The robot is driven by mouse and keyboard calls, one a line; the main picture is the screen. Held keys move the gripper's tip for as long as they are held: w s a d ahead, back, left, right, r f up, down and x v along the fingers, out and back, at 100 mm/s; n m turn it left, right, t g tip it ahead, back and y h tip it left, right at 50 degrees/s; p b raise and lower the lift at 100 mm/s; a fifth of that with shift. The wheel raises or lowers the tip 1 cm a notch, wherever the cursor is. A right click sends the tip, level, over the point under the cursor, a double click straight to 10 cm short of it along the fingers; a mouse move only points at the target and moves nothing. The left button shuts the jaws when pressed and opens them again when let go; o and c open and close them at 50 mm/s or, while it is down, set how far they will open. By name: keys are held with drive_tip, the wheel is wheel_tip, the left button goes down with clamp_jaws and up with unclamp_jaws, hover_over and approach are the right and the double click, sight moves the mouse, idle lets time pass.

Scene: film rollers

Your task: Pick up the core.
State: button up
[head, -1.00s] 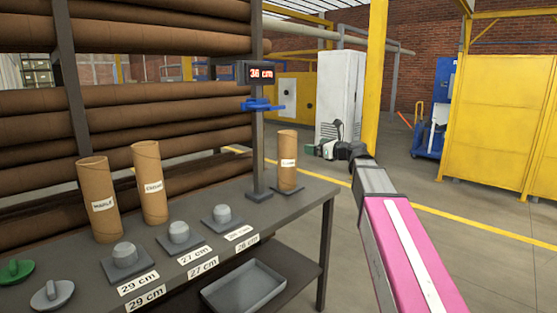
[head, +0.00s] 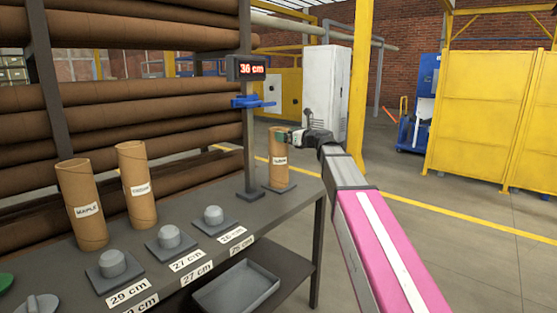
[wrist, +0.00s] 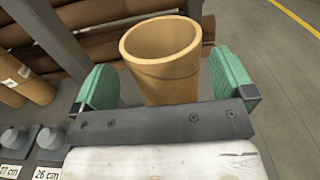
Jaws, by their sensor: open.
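In the wrist view the core's open top (wrist: 163,60) shows between and just beyond the green finger pads of my open gripper (wrist: 166,84). Nothing is held. Its lower part is hidden in the wrist view. Two more cores stand upright on the left, one labelled MAPLE (head: 82,205) and another (head: 137,185) whose label is hard to read.
The post's display (head: 247,69) reads 36 cm, with a blue arm (head: 253,102) below it. Several grey plugs on plates, such as one (head: 171,237), line the bench (head: 228,252) by centimetre labels. A grey tray (head: 237,290) sits lower. Floor right of the bench is open.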

drive_tip(key=x, duration=0.4)
drive_tip(key=shift+w+r, duration=0.15)
drive_tip(key=shift+r, duration=0.05)
drive_tip(key=c, duration=1.2)
drive_tip(key=shift+r, duration=0.1)
